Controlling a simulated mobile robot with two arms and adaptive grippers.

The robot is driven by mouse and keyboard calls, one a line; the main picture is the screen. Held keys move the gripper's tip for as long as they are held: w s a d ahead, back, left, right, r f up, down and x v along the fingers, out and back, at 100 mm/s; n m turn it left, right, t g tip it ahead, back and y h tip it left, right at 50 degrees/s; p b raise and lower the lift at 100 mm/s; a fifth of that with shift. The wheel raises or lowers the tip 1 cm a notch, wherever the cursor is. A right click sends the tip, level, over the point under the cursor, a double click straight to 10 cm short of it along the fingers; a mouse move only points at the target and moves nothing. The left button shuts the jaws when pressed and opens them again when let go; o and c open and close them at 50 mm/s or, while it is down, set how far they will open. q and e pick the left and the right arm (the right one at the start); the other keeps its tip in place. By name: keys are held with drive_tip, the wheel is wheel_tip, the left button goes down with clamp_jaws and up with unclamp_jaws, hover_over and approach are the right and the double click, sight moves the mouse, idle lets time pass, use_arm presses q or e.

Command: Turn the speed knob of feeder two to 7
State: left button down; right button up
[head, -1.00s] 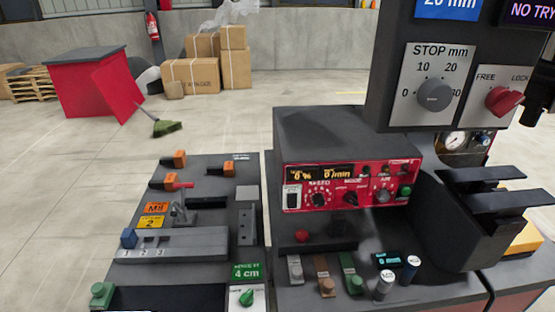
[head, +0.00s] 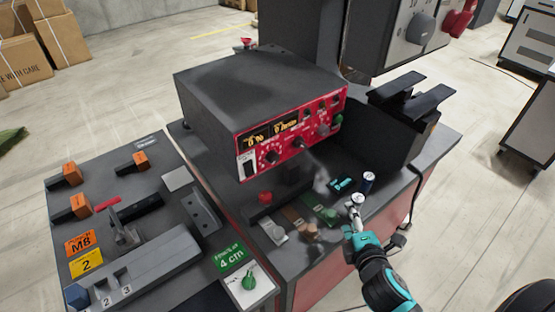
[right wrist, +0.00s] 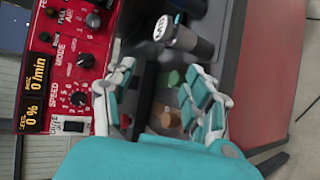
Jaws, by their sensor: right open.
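A dark control box (head: 240,85) with a red front panel stands on the bench. Its speed knob (head: 270,157), black with a white dial around it, sits low at the panel's left. The knob shows in the right wrist view (right wrist: 79,99) beside the word SPEED; its exact setting is too small to tell. The display (right wrist: 37,98) reads 0 % and 0 /min. My right gripper (head: 354,212) is open, in front of and to the right of the panel, apart from the knob. In the right wrist view its spread fingers (right wrist: 162,95) hold nothing. My left gripper is out of view.
Dark cylinders with pale tops (head: 368,182) stand near my right gripper. A left station has orange-handled clamps (head: 70,175) and a green knob (head: 249,282).

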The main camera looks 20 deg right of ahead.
wheel_tip(320, 180, up, 5)
drive_tip(key=w+a+n+t+y, duration=0.1)
drive_tip(key=w+n+t+y, duration=0.15)
drive_tip(key=n, duration=0.65)
drive_tip(key=n+y+p, duration=0.4)
drive_tip(key=n+y, duration=0.3)
drive_tip(key=n, duration=0.7)
approach(275, 159)
drive_tip(key=shift+t, duration=0.45)
drive_tip(key=x, duration=0.2)
drive_tip(key=p+x, duration=0.1)
drive_tip(key=x, duration=0.2)
drive_tip(key=p+x, duration=0.1)
drive_tip(key=x, duration=0.2)
drive_tip(key=shift+f, duration=0.35)
drive_tip(key=shift+w+a+f, duration=0.1)
drive_tip(key=shift+w+a, duration=0.05)
drive_tip(key=shift+w, duration=0.3)
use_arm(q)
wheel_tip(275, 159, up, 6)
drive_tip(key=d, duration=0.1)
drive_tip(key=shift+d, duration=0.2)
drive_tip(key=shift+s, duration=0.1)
use_arm(e)
clamp_jaws()
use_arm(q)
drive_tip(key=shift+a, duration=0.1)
